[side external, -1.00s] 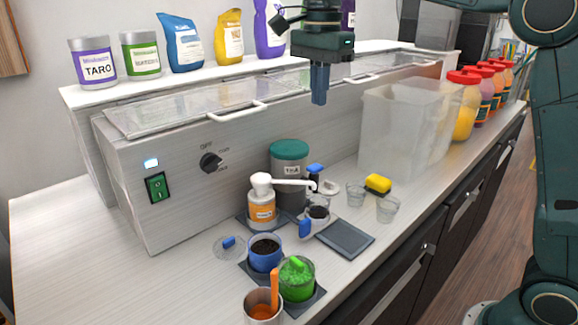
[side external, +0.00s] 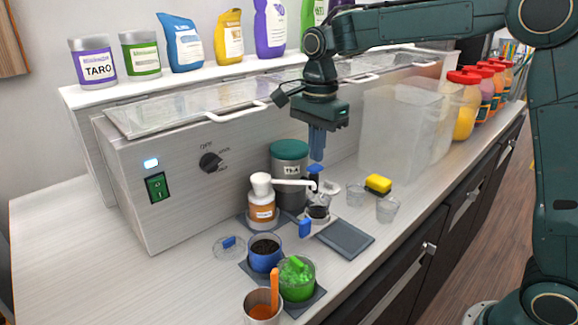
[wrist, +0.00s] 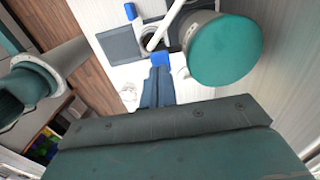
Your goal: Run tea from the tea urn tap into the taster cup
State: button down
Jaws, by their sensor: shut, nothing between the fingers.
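The tea urn (side external: 289,150) is a grey cylinder with a teal lid and stands at the front of the steel unit. Its lid (wrist: 225,50) fills the upper right of the wrist view. A blue tap lever (side external: 314,169) sits on the urn's right side; it also shows in the wrist view (wrist: 161,59). A small clear cup with dark contents (side external: 318,210), seemingly the taster cup, stands below the tap. My gripper (side external: 317,158) is shut and empty, pointing down just above the lever. In the wrist view its fingertips (wrist: 158,69) appear close to the lever; contact is unclear.
A white pump bottle (side external: 262,205) stands left of the cup, its spout reaching toward the tap. Two clear cups (side external: 388,209) and a yellow sponge (side external: 378,184) are to the right. A dark pad (side external: 345,240) lies in front, and a translucent bin (side external: 400,130) stands behind right.

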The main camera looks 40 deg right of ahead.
aim_at(316, 167)
jog(key=shift+f, duration=0.6)
jog(key=shift+s+f, duration=0.1)
jog(key=shift+f, duration=1.2)
dwell(2.0)
dwell(0.6)
notch_tip(316, 167, up, 16)
jog(key=shift+w+f, duration=0.2)
jog(key=shift+f, duration=0.05)
dwell(0.6)
dwell(1.1)
